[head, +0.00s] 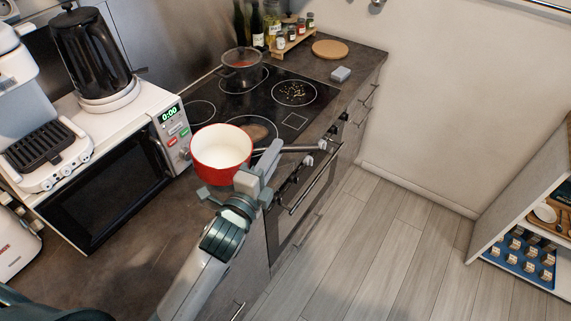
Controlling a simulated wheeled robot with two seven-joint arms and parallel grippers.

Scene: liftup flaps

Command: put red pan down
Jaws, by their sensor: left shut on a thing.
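The red pan (207,165) has a white inside and a dark handle (301,149) pointing right. My left gripper (262,172) is shut on the pan at its right side, near where the handle starts, and partly hides it. The pan looks about level. It appears in front of the near-left corner of the black cooktop (228,111), beside the microwave. How high it is above the surface I cannot tell. My right gripper is not in view.
A glass pot (242,70) stands on a back burner. Small bits lie on the right rear burner (293,93). The microwave (110,185) with a black kettle (91,55) on top stands left. Bottles and a spice rack (290,42) are behind. Dark counter (150,250) lies clear in front.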

